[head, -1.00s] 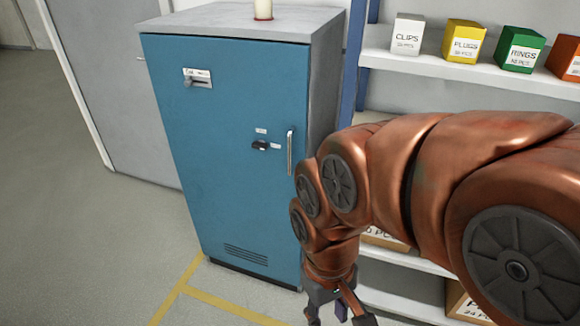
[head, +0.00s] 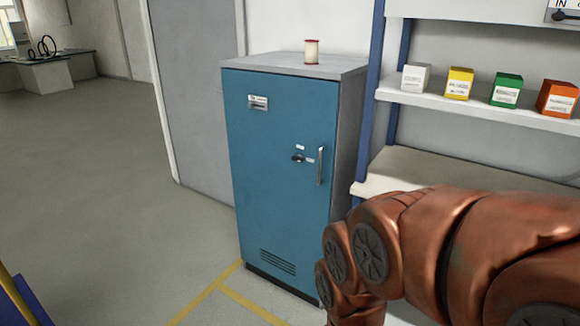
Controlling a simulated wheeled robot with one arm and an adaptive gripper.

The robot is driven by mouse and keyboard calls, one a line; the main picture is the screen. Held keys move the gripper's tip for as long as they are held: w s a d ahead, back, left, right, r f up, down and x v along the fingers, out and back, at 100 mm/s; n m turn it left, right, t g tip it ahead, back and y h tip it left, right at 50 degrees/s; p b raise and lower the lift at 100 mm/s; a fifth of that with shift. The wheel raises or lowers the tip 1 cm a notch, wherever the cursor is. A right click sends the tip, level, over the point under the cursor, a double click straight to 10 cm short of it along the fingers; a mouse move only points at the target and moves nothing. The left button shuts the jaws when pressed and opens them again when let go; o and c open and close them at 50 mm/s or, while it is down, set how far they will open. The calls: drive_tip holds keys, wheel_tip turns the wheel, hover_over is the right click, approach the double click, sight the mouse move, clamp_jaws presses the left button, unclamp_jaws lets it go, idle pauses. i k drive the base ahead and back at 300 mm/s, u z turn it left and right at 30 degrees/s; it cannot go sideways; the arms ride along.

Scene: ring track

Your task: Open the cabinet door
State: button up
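The cabinet (head: 275,190) is grey with a blue front door, and the door is shut. A vertical metal handle (head: 320,166) sits near the door's right edge. Left of it is a small dark latch or knob (head: 298,158) with white labels. A labelled metal fitting (head: 258,102) is at the door's upper left, and vent slots (head: 277,261) are low on the door. My copper-coloured arm reaches in from the right, in front of the shelf and the cabinet's lower right corner. My gripper is below the picture's edge.
A cream spool (head: 311,51) stands on the cabinet top. A shelf rack (head: 470,110) with several small boxes is to the right. Yellow floor lines (head: 215,292) run by the cabinet's base. Open floor (head: 110,190) lies to the left. A blue and yellow object (head: 18,295) is at the lower left.

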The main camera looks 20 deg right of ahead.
sight(282, 204)
drive_tip(key=u, duration=0.7)
drive_tip(key=i, duration=1.15)
drive_tip(key=z, duration=0.15)
